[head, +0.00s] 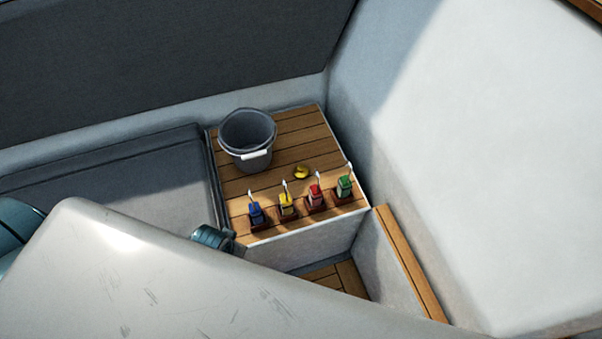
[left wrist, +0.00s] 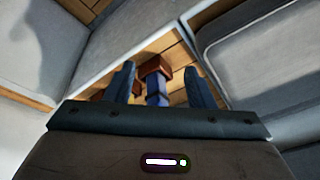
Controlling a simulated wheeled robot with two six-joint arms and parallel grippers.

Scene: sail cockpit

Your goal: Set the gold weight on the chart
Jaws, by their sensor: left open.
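The gold weight (head: 302,171) is a small yellow lump on the slatted wooden top, right of the grey bucket and behind the row of coloured items. I cannot make out a chart in either view. My left gripper (head: 232,243) is at the front left edge of the wooden top, partly hidden by a pale surface. The left wrist view shows its two fingers (left wrist: 161,80) apart, with a blue item (left wrist: 157,88) on a brown base seen between them; I cannot tell whether they touch. The gold weight is not discernible there. My right gripper is not in view.
The grey bucket (head: 246,142) stands at the back left of the wooden top (head: 240,187). Blue (head: 256,213), yellow (head: 286,205), red (head: 316,197) and green (head: 345,187) items line its front edge. A large pale surface (head: 190,280) blocks the foreground. White walling (head: 470,150) rises right.

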